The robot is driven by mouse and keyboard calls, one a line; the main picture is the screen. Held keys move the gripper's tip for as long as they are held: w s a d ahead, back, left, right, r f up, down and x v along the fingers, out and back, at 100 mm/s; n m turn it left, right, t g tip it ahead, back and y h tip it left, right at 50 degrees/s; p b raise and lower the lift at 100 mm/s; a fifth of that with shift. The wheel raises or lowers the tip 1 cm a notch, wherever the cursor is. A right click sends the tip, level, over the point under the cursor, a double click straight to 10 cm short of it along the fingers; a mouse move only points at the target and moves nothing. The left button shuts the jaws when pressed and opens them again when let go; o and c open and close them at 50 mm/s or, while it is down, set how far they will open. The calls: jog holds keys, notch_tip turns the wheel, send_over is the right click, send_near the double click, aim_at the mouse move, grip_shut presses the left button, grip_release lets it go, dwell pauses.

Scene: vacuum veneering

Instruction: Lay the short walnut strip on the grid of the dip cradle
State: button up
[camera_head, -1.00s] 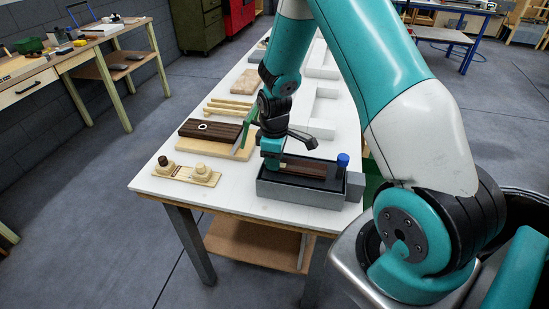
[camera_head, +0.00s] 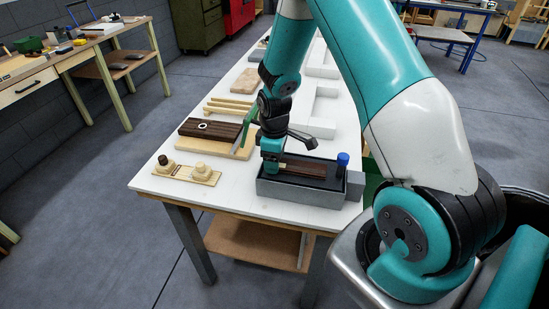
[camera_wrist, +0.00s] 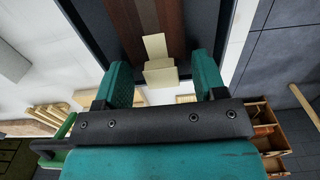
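A grey rectangular bath (camera_head: 300,190) with a dark interior stands at the table's near right end. A brown walnut strip (camera_head: 312,169) lies inside it; the wrist view shows long brown wood (camera_wrist: 150,18) in two tones on the dark surface. A pale stepped block (camera_wrist: 158,70) sits at the wood's near end. My gripper (camera_head: 272,172) is over the left end of the bath. In the wrist view its teal fingers (camera_wrist: 163,80) stand apart on either side of the pale block, with gaps visible. The cradle's grid cannot be made out.
A blue-capped post (camera_head: 343,160) stands at the bath's right end. Left are a dark wood piece with a white ring (camera_head: 207,129) on a pale board, a pale board with two knobs (camera_head: 187,173), and pale sticks (camera_head: 230,107). The table's front left corner is clear.

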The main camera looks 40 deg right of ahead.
notch_tip(320, 180, up, 18)
jog(key=b, duration=0.2)
jog(key=shift+f, duration=0.25)
jog(key=s+a+r+y, duration=0.2)
jog(key=s+a+r, duration=0.1)
jog(key=s+a, duration=0.8)
jog(key=s+a+r+y, duration=0.2)
jog(key=s+a+r, duration=0.1)
jog(key=s+a, duration=0.8)
jog(key=shift+a+m, duration=0.3)
